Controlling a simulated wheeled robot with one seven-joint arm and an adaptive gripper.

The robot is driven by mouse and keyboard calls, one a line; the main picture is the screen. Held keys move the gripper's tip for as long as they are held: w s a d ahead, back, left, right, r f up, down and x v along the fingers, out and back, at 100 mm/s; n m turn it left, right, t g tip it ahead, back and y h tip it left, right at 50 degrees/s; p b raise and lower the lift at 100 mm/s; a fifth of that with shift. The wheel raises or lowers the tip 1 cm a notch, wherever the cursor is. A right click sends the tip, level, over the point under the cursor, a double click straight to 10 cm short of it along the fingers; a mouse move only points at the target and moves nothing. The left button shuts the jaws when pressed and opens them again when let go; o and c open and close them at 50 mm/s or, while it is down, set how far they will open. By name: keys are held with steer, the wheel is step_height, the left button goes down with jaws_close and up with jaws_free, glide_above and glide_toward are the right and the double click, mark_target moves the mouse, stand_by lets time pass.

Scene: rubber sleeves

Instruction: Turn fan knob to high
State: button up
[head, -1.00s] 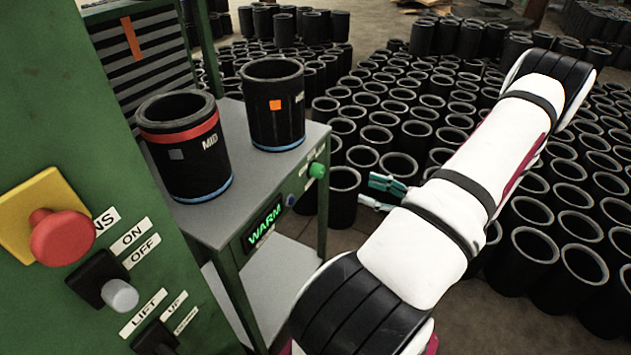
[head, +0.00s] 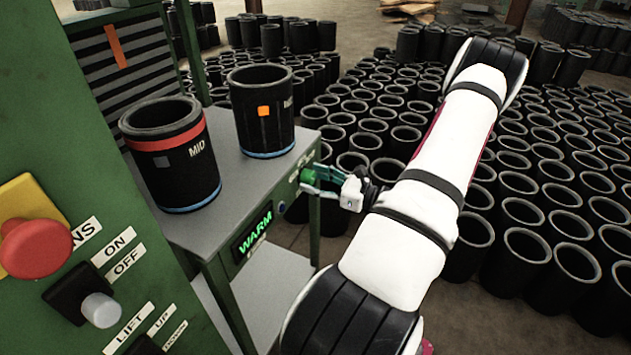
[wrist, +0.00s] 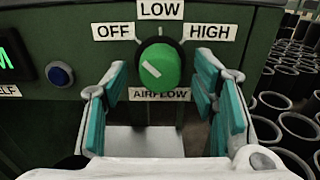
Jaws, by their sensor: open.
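The green fan knob (wrist: 167,60) is on the dark green panel in the wrist view, above the "AIRFLOW" label (wrist: 160,95). Its white mark slants up and left, toward "OFF" (wrist: 113,31). "LOW" (wrist: 158,10) is above it and "HIGH" (wrist: 210,31) to its right. My gripper (wrist: 161,76) is open, with its teal-padded fingers left and right of the knob; I cannot tell whether they touch it. In the head view my gripper (head: 322,181) is at the table's front corner, and the knob (head: 307,174) is partly hidden there.
A blue button (wrist: 60,74) and a lit "WARM" display (head: 255,230) are left of the knob. Two black sleeves, one with a red band (head: 165,140) and one with an orange square (head: 263,108), stand on the grey table (head: 222,222). Many sleeves fill the floor beyond.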

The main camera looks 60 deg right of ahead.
steer(key=c, duration=1.2)
steer(key=shift+o, duration=0.2)
steer(key=shift+m+p, duration=0.4)
steer(key=shift+p, duration=0.05)
steer(key=m+p, duration=0.2)
steer(key=m, duration=0.1)
steer(key=shift+r, duration=0.1)
steer(key=m+p, duration=0.3)
steer(key=m, duration=0.2)
steer(key=m+p, duration=0.2)
steer(key=m, duration=0.2)
steer(key=shift+m, duration=0.4)
steer(key=m+p, duration=0.1)
steer(key=m, duration=0.3)
steer(key=shift+m, duration=0.3)
